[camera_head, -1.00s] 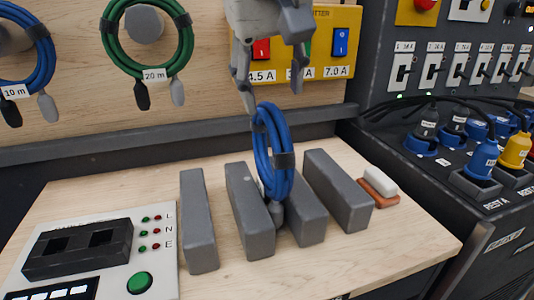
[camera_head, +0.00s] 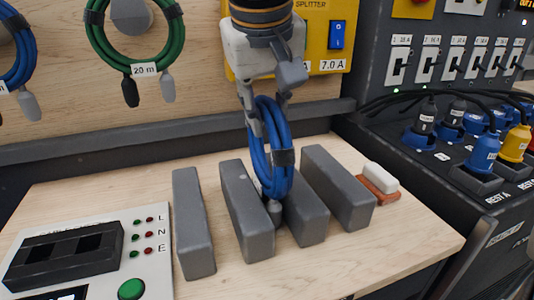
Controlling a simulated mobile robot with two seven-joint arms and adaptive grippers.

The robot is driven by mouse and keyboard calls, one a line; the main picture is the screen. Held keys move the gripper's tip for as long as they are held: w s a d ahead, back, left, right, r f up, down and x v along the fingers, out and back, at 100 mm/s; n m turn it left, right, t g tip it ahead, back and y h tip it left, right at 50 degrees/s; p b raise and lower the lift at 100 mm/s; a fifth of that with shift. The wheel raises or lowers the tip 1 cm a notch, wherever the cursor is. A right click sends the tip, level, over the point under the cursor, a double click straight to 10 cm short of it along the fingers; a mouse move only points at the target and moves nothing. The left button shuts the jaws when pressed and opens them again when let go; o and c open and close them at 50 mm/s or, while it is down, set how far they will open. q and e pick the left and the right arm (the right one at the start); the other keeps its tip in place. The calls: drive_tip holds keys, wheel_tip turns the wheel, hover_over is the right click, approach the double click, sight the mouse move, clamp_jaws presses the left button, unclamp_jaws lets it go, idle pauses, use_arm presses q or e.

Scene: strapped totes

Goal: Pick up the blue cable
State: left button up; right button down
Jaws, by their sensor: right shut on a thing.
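A coiled blue cable (camera_head: 285,180) stands on end between the two middle grey blocks of the rack on the wooden bench. A dark band wraps its right side, and a grey plug hangs at its bottom between the blocks. My right gripper (camera_head: 262,122) comes down from above and is shut on the top of the coil, its fingers reaching around the blue loops. The far finger is partly hidden by the coil and the hand. My left gripper is not in view.
Several grey blocks (camera_head: 193,225) stand in a row. A tester panel (camera_head: 65,245) lies at left, and an orange-and-white block (camera_head: 379,180) at right. A green cable (camera_head: 178,50) and another blue cable (camera_head: 15,65) hang on the wall. A socket console (camera_head: 445,185) borders the right.

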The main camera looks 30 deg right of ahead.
wheel_tip(320, 180, up, 9)
drive_tip(key=shift+r+p, duration=0.1)
drive_tip(key=shift+p, duration=0.55)
drive_tip(key=shift+r, duration=0.5)
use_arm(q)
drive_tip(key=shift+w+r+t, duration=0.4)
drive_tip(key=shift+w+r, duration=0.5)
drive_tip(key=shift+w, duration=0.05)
